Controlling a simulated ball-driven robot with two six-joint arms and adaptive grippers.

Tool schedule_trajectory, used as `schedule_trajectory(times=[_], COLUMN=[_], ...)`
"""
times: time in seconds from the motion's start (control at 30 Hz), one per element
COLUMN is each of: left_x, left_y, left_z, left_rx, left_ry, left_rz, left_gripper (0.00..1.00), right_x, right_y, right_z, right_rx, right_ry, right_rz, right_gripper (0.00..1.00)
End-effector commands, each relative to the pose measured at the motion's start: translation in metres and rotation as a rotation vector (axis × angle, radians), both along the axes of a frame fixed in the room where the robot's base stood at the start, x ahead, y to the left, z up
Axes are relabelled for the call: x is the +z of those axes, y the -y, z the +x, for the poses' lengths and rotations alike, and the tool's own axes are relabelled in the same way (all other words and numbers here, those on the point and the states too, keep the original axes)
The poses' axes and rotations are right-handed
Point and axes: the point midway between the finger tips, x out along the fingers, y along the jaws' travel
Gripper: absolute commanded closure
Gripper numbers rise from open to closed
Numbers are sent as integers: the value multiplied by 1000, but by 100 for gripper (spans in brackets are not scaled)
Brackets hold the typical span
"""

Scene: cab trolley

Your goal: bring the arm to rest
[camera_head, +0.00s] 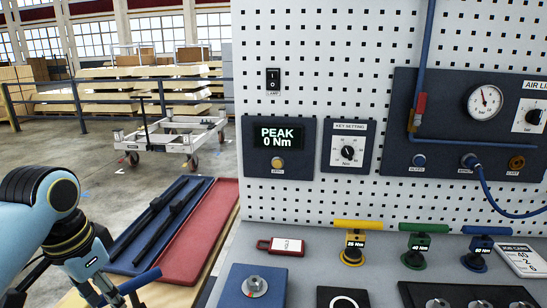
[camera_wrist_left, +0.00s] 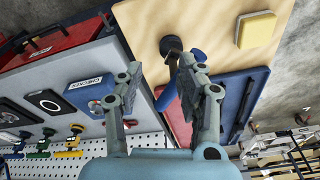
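My left arm comes in from the left in the head view, and its gripper (camera_head: 105,296) is low over the wooden table near the picture's bottom edge. In the left wrist view the gripper's two fingers (camera_wrist_left: 160,72) stand apart with a clear gap, and nothing is visibly clamped between them. A blue handle (camera_head: 138,282) shows beside the gripper. In the wrist view the blue handle (camera_wrist_left: 167,95) passes behind one finger, near a black round part (camera_wrist_left: 171,45); I cannot tell whether it touches the finger. My right gripper is in neither view.
A blue and red tray (camera_head: 200,232) with two black bars lies just beyond the gripper. The grey bench holds a yellow-handled (camera_head: 352,243), a green-handled (camera_head: 415,246) and a blue-handled tool (camera_head: 476,248), and a red tag (camera_head: 280,246). A pegboard (camera_head: 330,60) stands behind.

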Motion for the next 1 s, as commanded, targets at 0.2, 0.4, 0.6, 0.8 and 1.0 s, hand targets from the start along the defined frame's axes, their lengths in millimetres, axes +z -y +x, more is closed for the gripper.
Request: schedule_trajectory(times=[0.2,0.4,0.6,0.8,1.0], left_x=[-18,-9,5,-12,-75], left_y=[19,26,29,27,23], left_z=[-92,-141,-180,-193,-185], left_rx=[120,199,268,311,315], left_ry=[71,120,160,175,156], left_rz=[29,36,39,43,46], left_gripper=[63,63,63,63,63], right_x=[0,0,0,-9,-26], right_y=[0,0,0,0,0], right_z=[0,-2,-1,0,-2], right_rx=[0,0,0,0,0], right_ry=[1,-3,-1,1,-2], right_rz=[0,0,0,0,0], right_gripper=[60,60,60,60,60])
